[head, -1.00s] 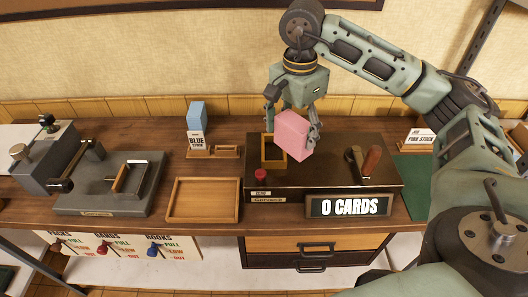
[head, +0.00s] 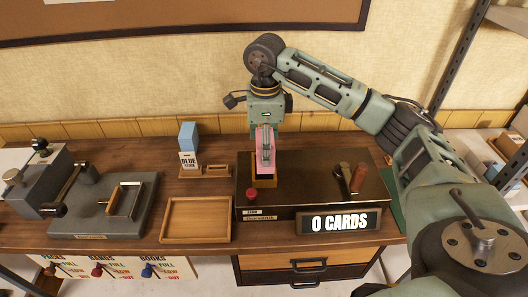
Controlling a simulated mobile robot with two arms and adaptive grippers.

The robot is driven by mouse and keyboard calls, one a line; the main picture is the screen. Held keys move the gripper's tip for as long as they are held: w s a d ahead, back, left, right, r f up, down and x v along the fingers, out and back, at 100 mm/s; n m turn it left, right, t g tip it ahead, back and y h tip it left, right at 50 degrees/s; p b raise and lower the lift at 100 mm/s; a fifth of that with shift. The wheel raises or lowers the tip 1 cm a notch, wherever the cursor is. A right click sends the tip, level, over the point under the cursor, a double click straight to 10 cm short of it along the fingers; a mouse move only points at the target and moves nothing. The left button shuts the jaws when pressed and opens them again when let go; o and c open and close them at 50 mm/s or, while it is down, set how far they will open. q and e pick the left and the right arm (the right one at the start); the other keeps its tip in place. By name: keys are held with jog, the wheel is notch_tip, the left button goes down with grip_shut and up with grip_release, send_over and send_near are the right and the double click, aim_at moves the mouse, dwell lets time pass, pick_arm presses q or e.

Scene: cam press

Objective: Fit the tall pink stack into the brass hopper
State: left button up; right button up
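The tall pink stack (head: 258,140) is upright at the brass hopper (head: 264,183) on the dark machine top. My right gripper (head: 265,150) comes down from above and is shut on the pink stack, with one finger across its near face. The lower end of the stack is at the hopper's mouth. I cannot tell whether it sits inside the hopper or just above it. My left gripper is not in view.
Left of the hopper are a red button (head: 251,194), an empty wooden tray (head: 197,220) and a blue stack (head: 188,136) with its sign. Levers (head: 350,179) stand to the right above the "0 CARDS" display (head: 338,222). A grey press (head: 112,208) is further left.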

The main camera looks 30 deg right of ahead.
jog(key=shift+w+a+f, duration=0.1)
jog(key=shift+a+f, duration=0.05)
jog(key=shift+f, duration=0.05)
notch_tip(320, 180, down, 3)
jog(key=shift+f+p, duration=0.15)
jog(key=shift+p, duration=0.65)
jog(key=shift+f, duration=0.2)
jog(key=shift+f, duration=0.1)
jog(key=shift+f+b, duration=0.15)
jog(key=shift+b, duration=0.15)
jog(key=o, duration=1.5)
jog(key=shift+r, duration=0.2)
